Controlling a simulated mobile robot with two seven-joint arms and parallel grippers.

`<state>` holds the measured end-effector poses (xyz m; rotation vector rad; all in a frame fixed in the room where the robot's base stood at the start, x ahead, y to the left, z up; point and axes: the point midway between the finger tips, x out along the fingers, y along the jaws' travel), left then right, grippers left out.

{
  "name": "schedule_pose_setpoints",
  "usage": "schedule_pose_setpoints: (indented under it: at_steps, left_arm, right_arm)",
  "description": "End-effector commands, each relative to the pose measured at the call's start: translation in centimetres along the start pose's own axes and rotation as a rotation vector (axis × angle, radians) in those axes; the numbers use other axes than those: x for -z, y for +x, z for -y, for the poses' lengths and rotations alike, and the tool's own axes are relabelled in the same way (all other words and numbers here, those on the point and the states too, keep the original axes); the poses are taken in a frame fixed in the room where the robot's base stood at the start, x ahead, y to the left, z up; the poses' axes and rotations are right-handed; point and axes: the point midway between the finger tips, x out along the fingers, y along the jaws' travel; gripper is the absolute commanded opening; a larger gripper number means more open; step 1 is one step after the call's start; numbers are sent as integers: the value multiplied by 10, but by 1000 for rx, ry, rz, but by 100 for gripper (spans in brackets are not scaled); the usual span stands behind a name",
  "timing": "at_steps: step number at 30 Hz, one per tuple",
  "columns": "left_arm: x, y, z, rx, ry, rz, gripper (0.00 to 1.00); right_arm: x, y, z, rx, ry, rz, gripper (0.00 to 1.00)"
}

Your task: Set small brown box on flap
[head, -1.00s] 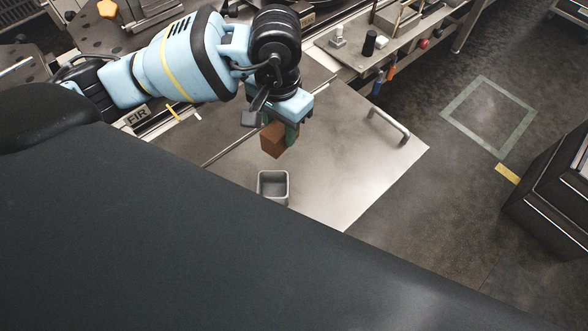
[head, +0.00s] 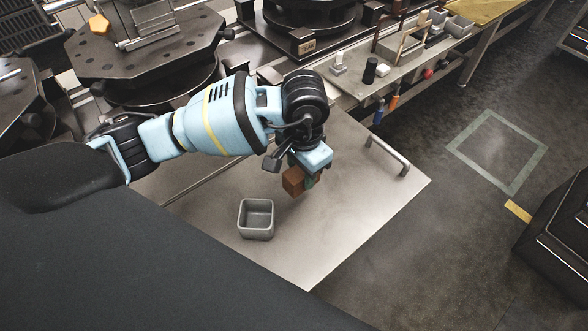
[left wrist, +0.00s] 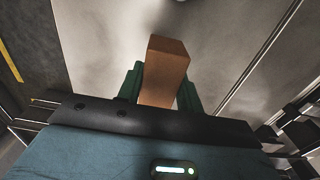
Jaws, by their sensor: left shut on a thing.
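The small brown box (head: 293,181) is held in my left gripper (head: 309,181), above the flap. In the left wrist view the brown box (left wrist: 165,72) sits between the two green fingers of the left gripper (left wrist: 160,88), with the pale metal surface behind it. The flap (head: 340,215) is a flat, light metal panel with a bar handle (head: 387,155) near its far right edge. A gap between the box and the flap cannot be measured clearly. My right gripper is not in view.
A small grey open bin (head: 256,219) stands on the flap, left of and nearer than the box. A side bench behind holds a black cylinder (head: 370,71) and other small items. Dark round fixtures stand at the back left. The flap's right part is clear.

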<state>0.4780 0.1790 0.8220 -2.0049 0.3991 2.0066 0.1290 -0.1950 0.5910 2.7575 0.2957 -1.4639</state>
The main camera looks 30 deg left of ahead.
Motion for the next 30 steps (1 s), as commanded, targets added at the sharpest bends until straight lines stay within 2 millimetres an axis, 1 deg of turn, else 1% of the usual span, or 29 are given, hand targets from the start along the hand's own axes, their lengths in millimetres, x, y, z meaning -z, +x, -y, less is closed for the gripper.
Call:
schedule_pose_setpoints:
  at_steps: [1,3,8,10,18,26,30]
  left_arm:
    - [0,5,0,-1,-1,1,13]
    - [0,9,0,0,0,0,13]
    - [1,10,0,0,0,-1,13]
    - [0,14,0,-1,0,0,13]
    - [0,46,0,-1,-1,1,13]
    - [0,48,0,1,0,-1,13]
    - [0,52,0,0,0,0,13]
  right_arm:
    - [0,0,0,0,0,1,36]
    - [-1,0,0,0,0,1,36]
    - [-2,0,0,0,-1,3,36]
    - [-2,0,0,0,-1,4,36]
    - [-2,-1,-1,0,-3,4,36]
    - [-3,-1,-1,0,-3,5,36]
    - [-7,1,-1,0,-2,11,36]
